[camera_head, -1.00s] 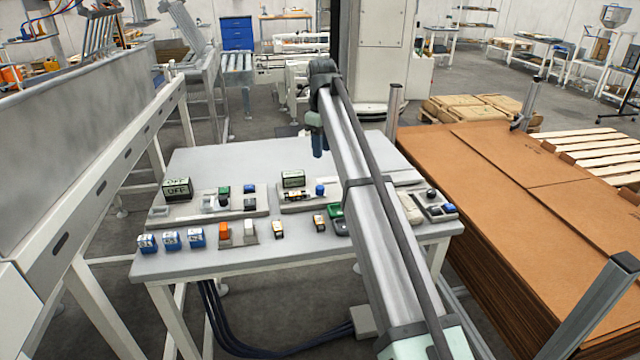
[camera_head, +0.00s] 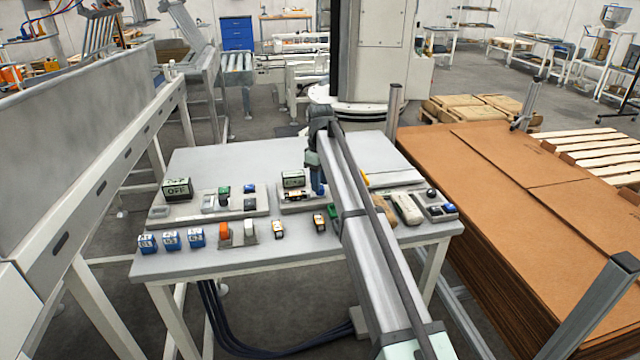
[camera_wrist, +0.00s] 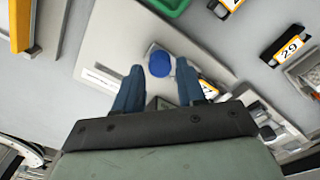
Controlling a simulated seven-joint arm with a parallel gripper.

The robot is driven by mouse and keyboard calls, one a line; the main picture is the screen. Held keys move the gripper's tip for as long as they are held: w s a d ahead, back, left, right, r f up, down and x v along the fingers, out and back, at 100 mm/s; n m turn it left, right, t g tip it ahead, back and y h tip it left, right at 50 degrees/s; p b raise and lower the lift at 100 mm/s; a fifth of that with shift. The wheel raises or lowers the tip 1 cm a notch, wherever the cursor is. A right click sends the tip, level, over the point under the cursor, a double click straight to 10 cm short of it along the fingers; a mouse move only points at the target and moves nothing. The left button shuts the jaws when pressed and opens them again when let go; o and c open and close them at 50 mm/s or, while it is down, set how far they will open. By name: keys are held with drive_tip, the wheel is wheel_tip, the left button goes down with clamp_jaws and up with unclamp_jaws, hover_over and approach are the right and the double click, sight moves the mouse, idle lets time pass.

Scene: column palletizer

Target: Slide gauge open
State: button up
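A middle panel (camera_head: 290,203) on the table carries a small display (camera_head: 293,179) whose text I cannot read. A round blue knob (camera_wrist: 160,64) on a pale mount stands on a light plate in the wrist view. No part is clearly marked as the gauge; the blue knob may be its slider. My gripper (camera_head: 317,182) is low over the right part of the middle panel and hides the knob in the head view. In the wrist view its two blue fingers are apart, with the knob between or just beyond their tips. Contact cannot be told.
A left panel (camera_head: 190,212) has a display (camera_head: 177,189) reading OFF. Blue labelled blocks (camera_head: 171,240) and yellow numbered tags (camera_head: 278,229) stand along the front edge. A right panel (camera_head: 434,209) has dark and blue knobs. The table (camera_head: 225,160) is bare at its back left.

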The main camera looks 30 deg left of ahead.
drive_tip(key=shift+f, duration=0.65)
clamp_jaws()
